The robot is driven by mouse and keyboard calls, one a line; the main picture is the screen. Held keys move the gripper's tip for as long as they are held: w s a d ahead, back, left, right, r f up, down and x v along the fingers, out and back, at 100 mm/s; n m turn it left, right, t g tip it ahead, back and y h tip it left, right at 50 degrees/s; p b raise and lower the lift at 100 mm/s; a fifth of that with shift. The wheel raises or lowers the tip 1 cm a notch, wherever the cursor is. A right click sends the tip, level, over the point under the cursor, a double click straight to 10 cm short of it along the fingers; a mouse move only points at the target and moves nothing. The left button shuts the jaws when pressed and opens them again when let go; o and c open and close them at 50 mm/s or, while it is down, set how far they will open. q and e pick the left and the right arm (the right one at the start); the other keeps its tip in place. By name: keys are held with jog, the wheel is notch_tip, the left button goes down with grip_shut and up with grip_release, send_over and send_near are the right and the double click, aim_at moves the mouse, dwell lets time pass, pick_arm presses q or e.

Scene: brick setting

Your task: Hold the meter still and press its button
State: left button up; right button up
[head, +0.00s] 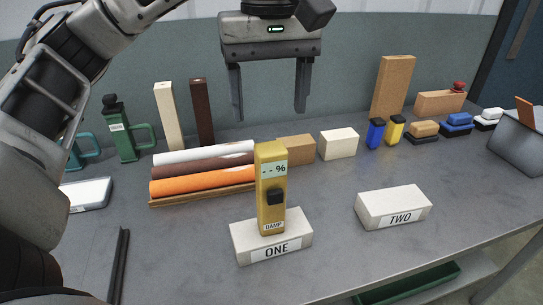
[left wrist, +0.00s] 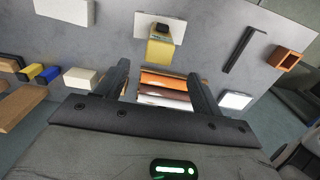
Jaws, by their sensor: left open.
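The yellow damp meter (head: 271,165) stands upright on the white brick labelled ONE (head: 243,243). Its display reads "- - %" and its dark button (head: 276,196) faces me. In the left wrist view the meter (left wrist: 160,50) is seen from above, beyond the fingertips. A second white brick labelled TWO (head: 393,207) lies to the right. My left gripper (head: 270,112) is open and empty, above and behind the meter, with its fingers pointing down. It also shows in the left wrist view (left wrist: 160,75). It touches neither meter nor brick. My right gripper is not in view.
Rolls in white, brown and orange (head: 203,171) lie left of the meter. A cardboard-coloured block (head: 296,150) and a cream block (head: 338,144) sit behind it. Blue and yellow small items (head: 376,133) stand at the back right. The table between the two bricks is clear.

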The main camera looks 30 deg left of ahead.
aim_at(270, 164)
pick_arm(q)
notch_tip(270, 164, down, 10)
jog(key=shift+r+b, duration=0.25)
jog(key=shift+b, duration=0.6)
jog(key=shift+f, duration=0.85)
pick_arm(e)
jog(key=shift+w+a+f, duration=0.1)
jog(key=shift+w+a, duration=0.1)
pick_arm(q)
jog(key=c, duration=1.2)
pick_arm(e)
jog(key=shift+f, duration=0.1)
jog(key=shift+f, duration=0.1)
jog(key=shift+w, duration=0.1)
